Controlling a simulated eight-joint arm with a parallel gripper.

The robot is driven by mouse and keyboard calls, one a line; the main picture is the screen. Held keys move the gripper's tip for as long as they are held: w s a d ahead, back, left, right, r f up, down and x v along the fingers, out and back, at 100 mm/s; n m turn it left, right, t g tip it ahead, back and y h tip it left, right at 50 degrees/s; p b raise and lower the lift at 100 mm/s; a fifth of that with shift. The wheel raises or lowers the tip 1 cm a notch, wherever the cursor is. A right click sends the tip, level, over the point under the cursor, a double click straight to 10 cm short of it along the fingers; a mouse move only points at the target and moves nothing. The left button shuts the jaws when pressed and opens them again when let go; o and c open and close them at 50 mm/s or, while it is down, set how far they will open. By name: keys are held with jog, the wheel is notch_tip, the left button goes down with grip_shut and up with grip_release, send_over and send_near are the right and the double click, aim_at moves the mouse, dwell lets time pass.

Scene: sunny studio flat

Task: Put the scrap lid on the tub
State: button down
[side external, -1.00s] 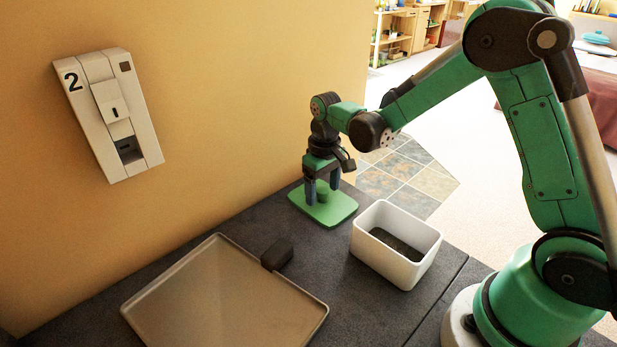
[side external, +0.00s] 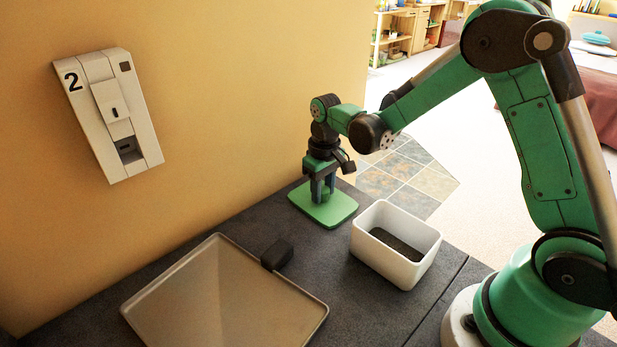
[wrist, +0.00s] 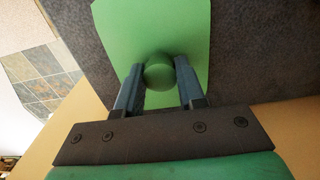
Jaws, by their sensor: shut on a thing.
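The scrap lid (side external: 337,213) is a flat green rectangle with a round green knob, lying on the dark counter near the wall. It also shows in the wrist view (wrist: 120,22), with its knob (wrist: 159,72) between the fingers. My gripper (side external: 323,194) points down over the lid and is shut on the knob; it also shows in the wrist view (wrist: 158,82). The tub (side external: 369,252) is a white open box with dark contents (side external: 398,243). It stands on the counter to the right of the lid, apart from it, with its top uncovered.
A shallow grey-beige tray (side external: 225,300) lies on the counter at the front left. A small dark block (side external: 277,254) sits at its far right edge. A white unit marked 2 (side external: 112,115) hangs on the yellow wall. Bare counter lies between the tray and tub.

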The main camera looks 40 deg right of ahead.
aim_at(325, 190)
jog(key=shift+r, duration=0.1)
jog(key=shift+r, duration=1.9)
jog(key=shift+s+r, duration=0.3)
jog(key=s+r, duration=0.2)
jog(key=s, duration=0.6)
jog(key=s+a+r, duration=0.1)
jog(key=s+r, duration=0.2)
jog(key=s, duration=0.5)
jog(key=shift+s+a+r, duration=0.2)
jog(key=shift+s+r, duration=0.05)
jog(key=shift+s, duration=0.05)
jog(key=shift+f, duration=0.15)
jog(key=shift+f, duration=1.1)
